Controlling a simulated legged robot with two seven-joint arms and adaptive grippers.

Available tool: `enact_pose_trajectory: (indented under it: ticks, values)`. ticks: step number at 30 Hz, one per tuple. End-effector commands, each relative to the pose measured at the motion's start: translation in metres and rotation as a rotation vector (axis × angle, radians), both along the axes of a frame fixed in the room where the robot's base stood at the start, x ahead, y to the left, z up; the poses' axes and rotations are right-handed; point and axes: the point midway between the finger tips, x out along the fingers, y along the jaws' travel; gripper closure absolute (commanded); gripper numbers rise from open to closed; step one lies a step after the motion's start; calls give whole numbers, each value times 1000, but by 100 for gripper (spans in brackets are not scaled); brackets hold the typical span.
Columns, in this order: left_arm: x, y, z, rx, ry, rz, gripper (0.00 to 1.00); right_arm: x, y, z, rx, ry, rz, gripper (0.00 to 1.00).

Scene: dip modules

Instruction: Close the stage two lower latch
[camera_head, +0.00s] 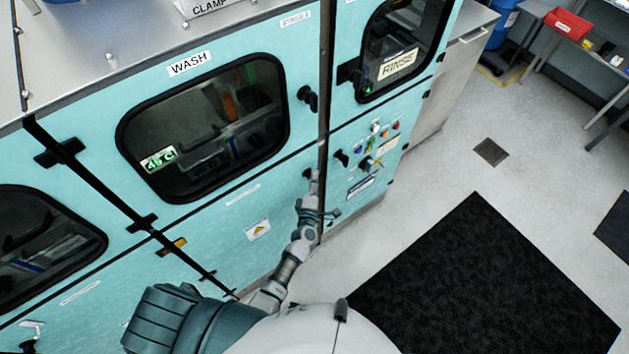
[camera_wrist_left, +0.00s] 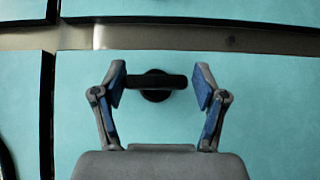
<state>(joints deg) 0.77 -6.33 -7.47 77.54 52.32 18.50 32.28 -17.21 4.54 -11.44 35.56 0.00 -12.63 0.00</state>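The latch (camera_wrist_left: 157,82) is a black handle on a round base, on the teal panel in the left wrist view. Its bar lies crosswise in that picture, between my open left fingers (camera_wrist_left: 160,85). The bar's ends are close to both blue finger pads; I cannot tell whether they touch. In the head view, my left gripper (camera_head: 312,178) is at the lower panel below the WASH window (camera_head: 205,120), beside the seam, and mostly hides the latch there. My right gripper is not in view.
Another black latch (camera_head: 308,98) is higher on the WASH door. To the right are the RINSE window (camera_head: 402,50) and a control panel (camera_head: 370,150) with knobs and coloured buttons. A black floor mat (camera_head: 485,285) lies on the open floor at right.

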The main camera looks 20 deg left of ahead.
Motion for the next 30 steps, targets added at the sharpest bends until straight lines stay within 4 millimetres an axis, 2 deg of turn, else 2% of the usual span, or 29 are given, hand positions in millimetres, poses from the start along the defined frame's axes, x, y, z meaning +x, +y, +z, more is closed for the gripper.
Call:
enact_pose_trajectory:
  ticks: [9, 13, 17, 24, 30]
  values:
    - [0, 0, 2, -1, -4, 1, 15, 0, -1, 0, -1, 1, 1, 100]
    - [-8, -1, 2, -2, -3, 1, 15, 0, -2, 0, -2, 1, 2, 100]
    - [-30, -4, 1, -3, -2, 1, 15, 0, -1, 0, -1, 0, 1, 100]
    - [-83, -10, 1, -1, 0, 1, 15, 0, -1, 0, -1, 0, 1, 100]
    - [-111, -14, 1, 0, -1, 1, 15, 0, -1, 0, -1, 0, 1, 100]
